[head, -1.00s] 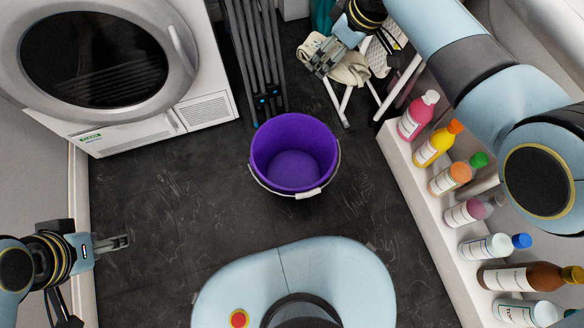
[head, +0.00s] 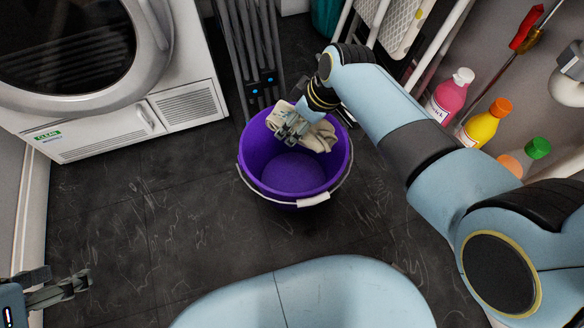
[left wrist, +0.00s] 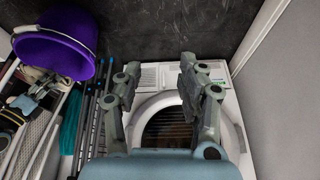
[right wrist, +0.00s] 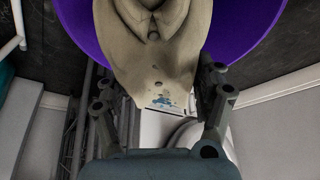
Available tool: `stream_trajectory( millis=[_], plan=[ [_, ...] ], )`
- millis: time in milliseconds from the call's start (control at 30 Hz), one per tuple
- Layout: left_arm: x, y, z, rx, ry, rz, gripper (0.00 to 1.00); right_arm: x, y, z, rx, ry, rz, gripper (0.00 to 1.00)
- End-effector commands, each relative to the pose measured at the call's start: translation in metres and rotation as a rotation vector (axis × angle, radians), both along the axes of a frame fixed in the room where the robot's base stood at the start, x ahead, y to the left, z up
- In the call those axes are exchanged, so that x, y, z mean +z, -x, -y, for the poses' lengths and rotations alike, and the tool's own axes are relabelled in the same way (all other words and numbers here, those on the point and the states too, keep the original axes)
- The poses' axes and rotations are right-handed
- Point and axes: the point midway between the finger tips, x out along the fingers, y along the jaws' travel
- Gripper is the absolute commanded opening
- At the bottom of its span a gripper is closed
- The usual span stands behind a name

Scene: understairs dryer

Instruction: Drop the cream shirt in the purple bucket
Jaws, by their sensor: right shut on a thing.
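The cream shirt (head: 308,132) is crumpled and hangs from my right gripper (head: 292,127), over the back part of the purple bucket (head: 256,160). The bucket stands upright on the dark floor with its handle down at the front. In the right wrist view the shirt (right wrist: 165,50) lies between the fingers of my right gripper (right wrist: 160,110), with the purple bucket (right wrist: 85,25) behind it. My left gripper (head: 75,285) is empty at the lower left in the head view. In the left wrist view its fingers (left wrist: 185,80) stand apart. The bucket (left wrist: 50,45) also shows there.
A white dryer (head: 190,105) stands at the left. Folded grey poles or a rack (head: 250,50) stand behind the bucket. Bottles, including a pink one (head: 450,95) and a yellow one (head: 483,125), line the right side. The floor left of the bucket is clear.

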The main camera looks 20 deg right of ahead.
Motion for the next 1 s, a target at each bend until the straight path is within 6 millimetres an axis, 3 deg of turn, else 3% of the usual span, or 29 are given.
stream_trajectory(
  millis=[100,400,700,1000],
  plan=[
    [-0.022,-0.004,0.0,0.002,0.002,0.074,0.4,-0.014,0.002,0.0,0.0,0.0,-0.004,0.32],
    [-0.056,-0.011,0.0,-0.005,0.006,0.306,0.4,-0.037,0.002,0.0,-0.001,-0.001,-0.005,0.32],
    [-0.067,-0.007,0.003,-0.017,0.012,0.485,0.4,-0.051,0.001,0.0,0.0,0.0,-0.003,0.32],
    [-0.066,-0.006,0.004,-0.021,0.015,0.533,0.4,-0.052,0.0,0.0,-0.001,0.0,-0.002,0.32]
  ],
)
